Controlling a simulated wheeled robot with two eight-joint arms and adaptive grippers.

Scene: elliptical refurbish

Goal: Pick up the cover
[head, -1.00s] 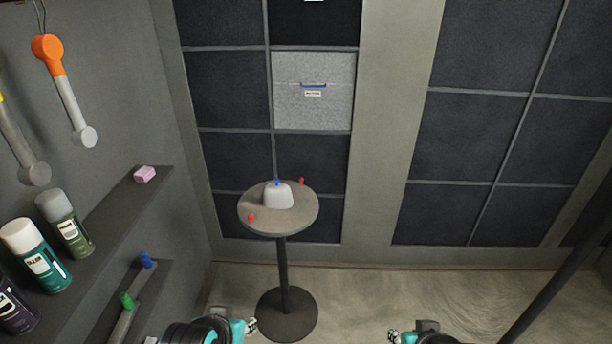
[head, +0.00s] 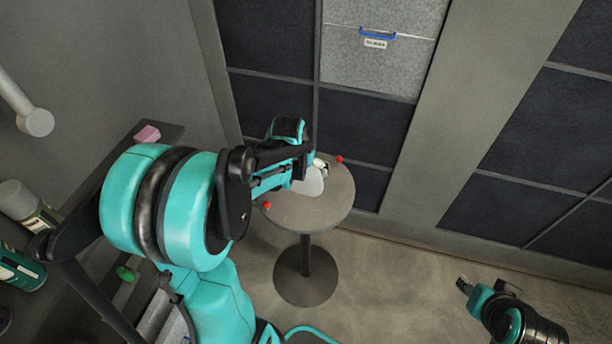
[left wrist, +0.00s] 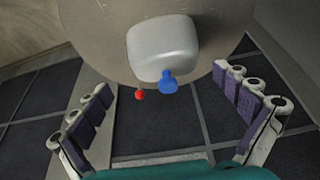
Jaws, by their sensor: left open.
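The cover (head: 309,184) is a white rounded block on the round table (head: 335,200); my left arm partly hides it in the head view. In the left wrist view the cover (left wrist: 162,45) shows whole, with a blue knob (left wrist: 168,82) on it. My left gripper (head: 318,166) is at the cover in the head view. In the left wrist view my left gripper (left wrist: 164,82) is open, its fingers spread to either side of the knob and apart from it. My right gripper (head: 464,286) is low at the right, away from the table; its jaw state is unclear.
Two red knobs, one at the table's front (head: 267,205) and one at its back (head: 339,159), flank the cover. A shelf with a pink block (head: 147,134) and spray cans (head: 25,205) stands at left. A panelled wall is behind the table. Floor at right is open.

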